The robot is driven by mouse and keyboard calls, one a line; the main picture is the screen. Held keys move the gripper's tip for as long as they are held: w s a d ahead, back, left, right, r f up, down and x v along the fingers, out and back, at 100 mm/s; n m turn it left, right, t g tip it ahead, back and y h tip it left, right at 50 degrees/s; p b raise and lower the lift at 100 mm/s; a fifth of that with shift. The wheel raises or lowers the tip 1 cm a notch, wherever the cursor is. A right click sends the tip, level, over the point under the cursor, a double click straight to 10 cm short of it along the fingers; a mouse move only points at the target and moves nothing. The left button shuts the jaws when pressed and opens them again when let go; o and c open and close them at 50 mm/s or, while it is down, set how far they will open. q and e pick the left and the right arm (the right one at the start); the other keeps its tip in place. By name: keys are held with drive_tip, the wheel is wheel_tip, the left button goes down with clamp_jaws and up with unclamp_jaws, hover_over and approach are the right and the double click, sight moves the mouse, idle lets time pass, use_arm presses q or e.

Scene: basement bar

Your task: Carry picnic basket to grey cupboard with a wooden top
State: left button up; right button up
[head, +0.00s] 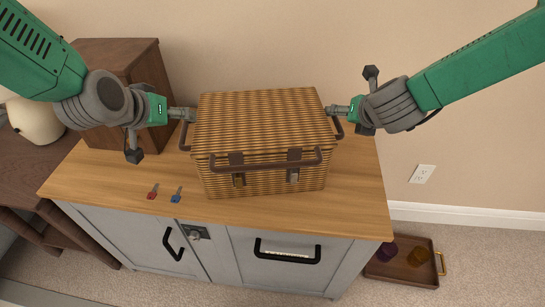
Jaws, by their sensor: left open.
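The picnic basket (264,122) is a striped woven box with brown handles and metal latches, its lid closed. It sits upright on the wooden top of the grey cupboard (85,172), which has grey doors and black pulls. My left gripper (186,114) is open at the basket's left side, by the left side handle (184,135). My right gripper (332,110) is at the basket's right side, by the right side handle (339,127). Its fingertips are too small to tell whether they are open or shut. I cannot tell whether either gripper touches a handle.
A dark wooden box (125,75) stands behind left. A brown tray (405,270) with two cups is on the floor at right. The wall is close behind.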

drive_tip(key=v, duration=1.1)
use_arm(q)
drive_tip(key=shift+s, duration=0.1)
use_arm(e)
drive_tip(key=shift+d, duration=0.15)
